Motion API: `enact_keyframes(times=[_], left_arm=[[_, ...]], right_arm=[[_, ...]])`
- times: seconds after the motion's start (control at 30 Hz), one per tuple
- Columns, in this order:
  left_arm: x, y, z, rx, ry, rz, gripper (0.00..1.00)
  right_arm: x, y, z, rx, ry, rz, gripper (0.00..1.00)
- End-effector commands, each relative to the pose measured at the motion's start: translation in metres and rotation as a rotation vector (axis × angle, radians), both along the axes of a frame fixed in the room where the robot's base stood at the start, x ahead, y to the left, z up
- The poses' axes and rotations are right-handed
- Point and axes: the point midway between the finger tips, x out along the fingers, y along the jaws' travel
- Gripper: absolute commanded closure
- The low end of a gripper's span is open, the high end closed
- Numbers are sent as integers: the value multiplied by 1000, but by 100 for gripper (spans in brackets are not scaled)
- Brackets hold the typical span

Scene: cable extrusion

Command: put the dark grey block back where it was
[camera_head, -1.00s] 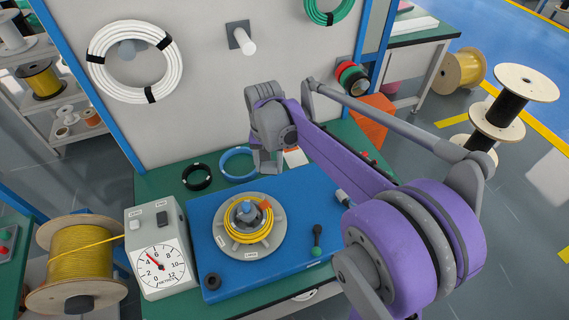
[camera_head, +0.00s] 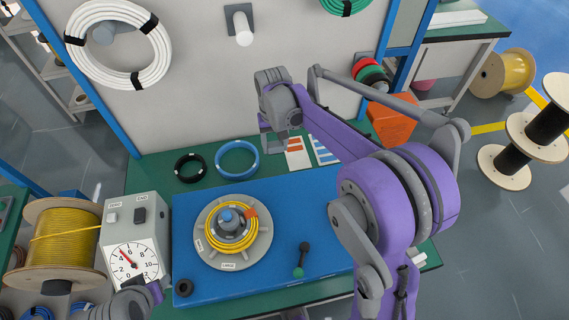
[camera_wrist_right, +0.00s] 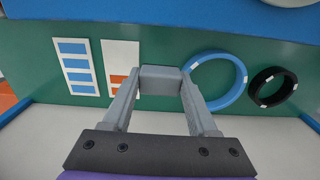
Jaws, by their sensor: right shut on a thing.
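My right gripper (camera_wrist_right: 160,76) is shut on a grey block (camera_wrist_right: 160,84), which sits between its fingertips in the right wrist view. Behind the block, the green table top shows, with the two printed cards and two rings. In the head view the right gripper (camera_head: 267,142) is at the back of the table, near the board, just left of the cards. There the block is largely hidden by the gripper and wrist. Part of my left arm shows at the bottom left of the head view; its jaws do not show.
A card with orange bars (camera_head: 296,155) and one with blue bars (camera_head: 324,149) lie beside a blue ring (camera_head: 237,176) and black ring (camera_head: 178,169). A blue mat (camera_head: 285,203) carries a reel of yellow cable (camera_head: 262,248). A dial box (camera_head: 119,224) stands left.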

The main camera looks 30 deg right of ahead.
Motion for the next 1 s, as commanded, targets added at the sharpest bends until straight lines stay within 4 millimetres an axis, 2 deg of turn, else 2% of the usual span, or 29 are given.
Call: enact_keyframes(times=[0.13, 0.4, 0.63, 0.8, 1.0], left_arm=[[0, 0, -1, 0, 1, 0, 50], [-1, 0, -4, 0, 2, 0, 50], [-1, 0, -5, 0, 2, 0, 50], [-2, 0, -7, 0, 3, 0, 50], [-2, 0, -6, 0, 3, 0, 50]], right_arm=[[2, 3, -9, 0, 0, 17, 90], [2, 3, -56, 0, 0, 18, 90], [2, 3, -75, 0, 0, 17, 90], [2, 3, -99, 0, 0, 17, 90], [2, 3, -102, 0, 0, 17, 90]])
